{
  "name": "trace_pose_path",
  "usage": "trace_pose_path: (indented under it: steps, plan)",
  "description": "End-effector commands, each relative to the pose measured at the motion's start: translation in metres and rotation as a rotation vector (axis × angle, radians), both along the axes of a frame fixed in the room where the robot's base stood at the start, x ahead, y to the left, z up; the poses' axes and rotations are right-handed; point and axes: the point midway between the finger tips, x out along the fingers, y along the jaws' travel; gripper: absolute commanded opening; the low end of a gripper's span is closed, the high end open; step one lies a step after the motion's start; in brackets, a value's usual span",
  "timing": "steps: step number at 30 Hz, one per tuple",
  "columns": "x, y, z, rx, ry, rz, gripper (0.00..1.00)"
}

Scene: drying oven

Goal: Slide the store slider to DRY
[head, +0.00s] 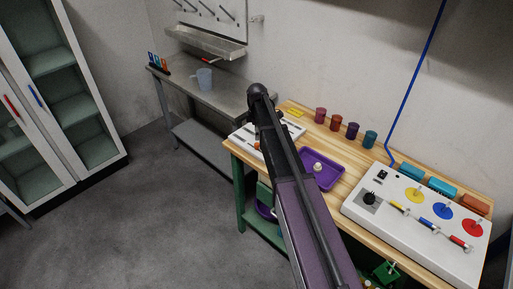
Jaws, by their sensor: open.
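No label reading store or DRY can be read in the head view, so I cannot tell which control is the store slider. A large white control panel (385,217) lies at the right of the wooden bench, with a black knob (369,197) and yellow, blue and red bar-like controls (428,222) along its front. A smaller white panel (291,127) lies at the bench's left end, partly hidden by my arm. My arm rises from the bottom centre across the bench's left part. My gripper cannot be made out.
A purple tray (329,182) holds a small white object (317,167). Several coloured cups (337,122) stand along the wall. Blue and orange blocks (442,187) lie behind the large panel. A metal side table (212,97) and a glass-door cabinet (62,110) stand left. The grey floor between is clear.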

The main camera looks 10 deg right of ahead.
Motion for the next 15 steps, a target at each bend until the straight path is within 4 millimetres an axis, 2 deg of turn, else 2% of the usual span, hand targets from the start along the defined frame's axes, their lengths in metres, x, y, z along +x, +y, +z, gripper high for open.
trace_pose_path:
  steps: [1, 15]
  plan:
    - [0.000, 0.000, -0.008, 0.000, 0.000, 0.000, 0.68]
    - [0.000, 0.000, -0.044, 0.000, 0.000, 0.000, 0.68]
